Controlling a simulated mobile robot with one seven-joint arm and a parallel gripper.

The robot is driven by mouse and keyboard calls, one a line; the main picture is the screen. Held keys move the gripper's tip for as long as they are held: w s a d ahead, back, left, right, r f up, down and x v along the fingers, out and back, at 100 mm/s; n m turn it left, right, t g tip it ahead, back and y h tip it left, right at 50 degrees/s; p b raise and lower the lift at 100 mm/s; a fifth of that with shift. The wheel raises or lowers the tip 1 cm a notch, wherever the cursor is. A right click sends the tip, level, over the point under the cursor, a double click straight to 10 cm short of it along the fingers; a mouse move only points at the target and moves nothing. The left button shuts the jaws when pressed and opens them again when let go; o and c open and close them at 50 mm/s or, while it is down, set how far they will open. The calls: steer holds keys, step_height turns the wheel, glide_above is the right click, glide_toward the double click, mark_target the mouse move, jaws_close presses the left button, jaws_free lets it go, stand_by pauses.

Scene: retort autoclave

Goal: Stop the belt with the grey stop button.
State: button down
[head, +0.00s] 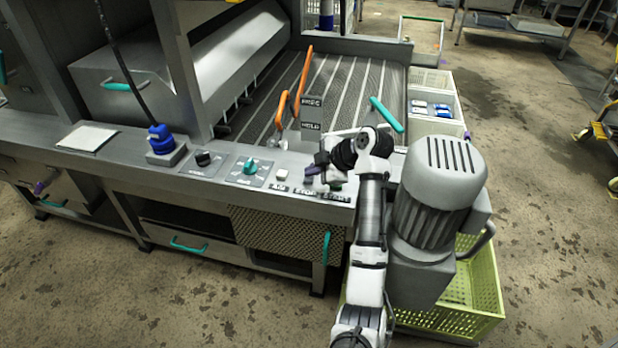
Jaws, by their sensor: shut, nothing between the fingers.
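The control ledge has three labels in a row, and the STOP label (304,193) is the middle one. My gripper (313,172) is shut and empty, low over the ledge just behind this label. It covers the place where the grey stop button would show, so I cannot see the button or tell whether I touch it. A pale square button (281,174) sits to the left, above the ACK label (278,188). A bit of green (337,187) shows under my gripper by the START label (335,197). The belt (345,85) lies behind the ledge; its motion cannot be told.
A teal rotary knob (251,167), a black knob (203,159) and a blue connector (160,138) stand left along the ledge. Orange handles (304,75) rise behind my gripper. A large grey motor (440,185) stands close on the right, above a yellow-green crate (485,290).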

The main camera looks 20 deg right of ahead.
mark_target(313, 178)
steer(key=shift+f+b, duration=0.35)
steer(key=shift+f, duration=0.1)
steer(key=shift+r, duration=0.1)
stand_by(0.5)
steer(key=shift+r+p, duration=0.5)
steer(key=shift+r, duration=0.35)
steer(key=shift+r+p, duration=1.35)
steer(key=shift+r, duration=1.25)
steer(key=shift+f, duration=0.1)
